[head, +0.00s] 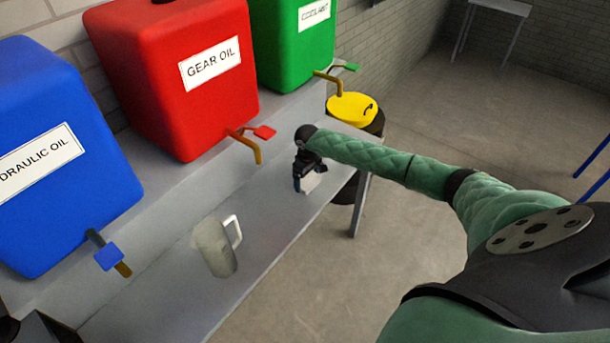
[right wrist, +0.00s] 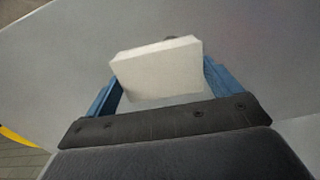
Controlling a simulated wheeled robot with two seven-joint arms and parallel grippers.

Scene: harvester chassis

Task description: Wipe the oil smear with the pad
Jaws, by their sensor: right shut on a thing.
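A white pad (right wrist: 157,70) is held between the blue fingers of my right gripper (right wrist: 160,85) in the right wrist view. In the head view, my right gripper (head: 308,178) is over the grey bench near its right end, with the pad (head: 309,183) showing pale at its tip. I cannot tell whether the pad touches the bench top. A small dark patch shows just beyond the pad in the right wrist view; I cannot tell whether it is the oil smear. No smear is clear in the head view. My left gripper is not in view.
A grey jug (head: 215,247) with a white handle stands on the bench (head: 178,290). Blue (head: 60,220), red (head: 190,110) and green (head: 290,50) oil tanks with taps stand behind on a raised shelf. A yellow-lidded drum (head: 352,108) is beyond the bench end. Open floor lies right.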

